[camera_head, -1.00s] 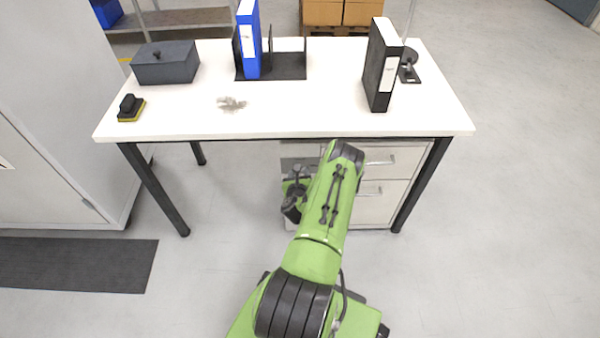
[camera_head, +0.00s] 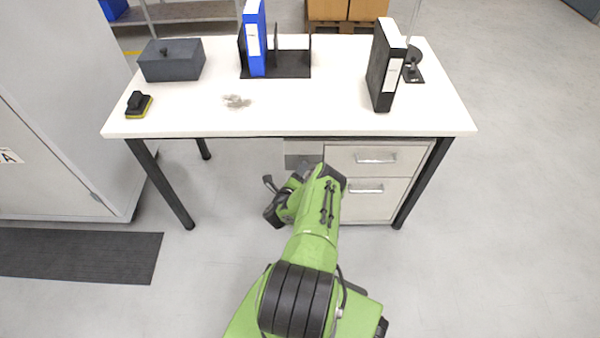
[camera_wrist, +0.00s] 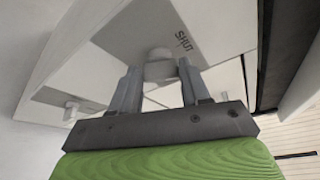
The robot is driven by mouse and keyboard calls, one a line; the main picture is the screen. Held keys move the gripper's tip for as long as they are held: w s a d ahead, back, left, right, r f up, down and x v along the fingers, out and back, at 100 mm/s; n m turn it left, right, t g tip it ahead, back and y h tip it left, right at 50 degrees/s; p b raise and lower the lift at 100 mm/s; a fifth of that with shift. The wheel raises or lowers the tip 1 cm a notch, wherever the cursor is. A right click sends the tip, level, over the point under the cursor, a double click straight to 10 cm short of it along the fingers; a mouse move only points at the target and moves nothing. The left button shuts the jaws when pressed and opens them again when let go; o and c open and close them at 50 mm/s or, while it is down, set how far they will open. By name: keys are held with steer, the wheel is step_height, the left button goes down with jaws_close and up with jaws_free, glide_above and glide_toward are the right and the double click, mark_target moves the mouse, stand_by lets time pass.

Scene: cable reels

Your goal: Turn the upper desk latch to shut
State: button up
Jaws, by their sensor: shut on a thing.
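In the wrist view, the latch's pale grey knob (camera_wrist: 159,66) sits on a grey plate (camera_wrist: 135,32). The word SHUT is printed on the plate beside the knob. My gripper (camera_wrist: 160,75) has one finger on each side of the knob and is shut on it. In the head view, the grey plate (camera_head: 303,148) shows under the desk top, left of the upper drawer. There my arm hides the knob and most of my gripper. I cannot tell the latch's exact angle.
The white desk (camera_head: 300,110) carries a grey box (camera_head: 171,62), a black binder (camera_head: 383,65), a blue binder (camera_head: 255,40) and a brush (camera_head: 138,104). The drawer unit (camera_head: 375,190) has bar handles. A grey cabinet (camera_head: 55,110) stands at left. Floor before the desk is open.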

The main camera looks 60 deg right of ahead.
steer(key=n+h, duration=0.1)
steer(key=n, duration=0.1)
steer(key=f+n+b, duration=0.1)
steer(key=n, duration=0.1)
steer(key=shift+a+h, duration=0.1)
steer(key=shift+h, duration=0.3)
steer(key=shift+n, duration=0.3)
steer(key=o, duration=1.1)
steer(key=shift+r, duration=0.1)
steer(key=shift+c, duration=0.2)
steer(key=shift+w, duration=0.1)
